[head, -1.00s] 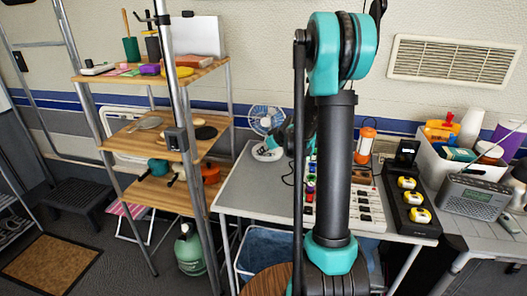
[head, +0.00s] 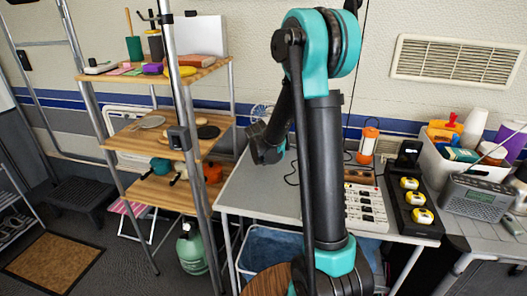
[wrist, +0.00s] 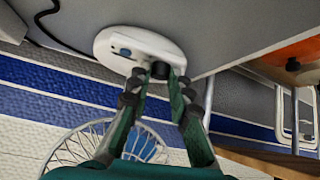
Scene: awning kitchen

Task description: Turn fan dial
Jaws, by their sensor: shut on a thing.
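The white fan stands near the back of the grey table; in the head view only part of its cage (head: 260,111) shows behind my arm. In the wrist view its round white base (wrist: 112,38) lies flat on the table, with a small blue part and a black dial (wrist: 160,69) on it. The fan's wire cage (wrist: 72,150) shows below. My gripper (wrist: 160,76) is at the base's edge, its green fingers shut on the black dial. In the head view my wrist hides the fingertips.
The grey table (head: 247,190) is bare in front of the fan. A power strip (head: 366,206), an orange lantern (head: 367,142) and a black charger with yellow items (head: 412,200) stand right. A metal-framed wooden shelf (head: 160,137) stands close on the left.

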